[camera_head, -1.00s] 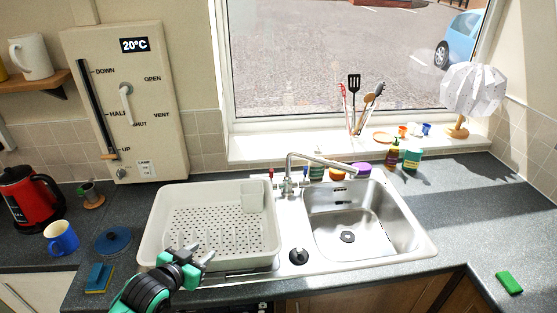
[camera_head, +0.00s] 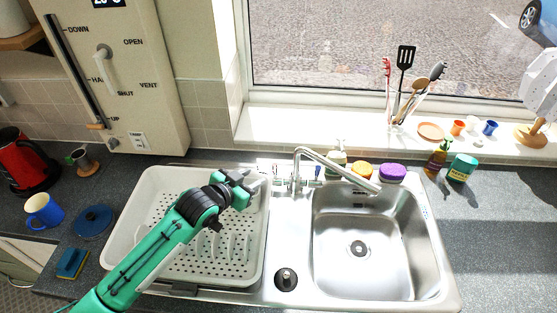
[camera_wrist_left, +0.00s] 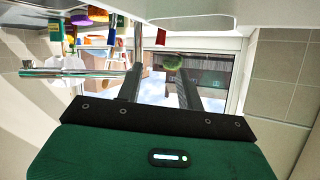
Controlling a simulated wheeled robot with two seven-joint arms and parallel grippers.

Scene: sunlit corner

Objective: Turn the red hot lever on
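The tap (camera_head: 297,176) stands behind the sink, its spout reaching right over the basin. Its small red hot lever (camera_head: 275,169) is on the left side, just beyond my left gripper; the blue lever (camera_head: 318,171) is on the right. My left gripper (camera_head: 258,182) is above the back right of the drainer, pointing at the tap. In the left wrist view, its two fingers (camera_wrist_left: 160,84) are apart with nothing between them. The red lever (camera_wrist_left: 161,36) shows beyond the fingertips there, apart from them. My right gripper is not in view.
A white drainer tray (camera_head: 118,232) lies below my left arm. The steel basin (camera_head: 350,275) is empty at right. A black plug (camera_head: 286,279) lies between them. Bottles (camera_head: 437,160) and sponges (camera_head: 392,172) stand behind the basin, below the windowsill.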

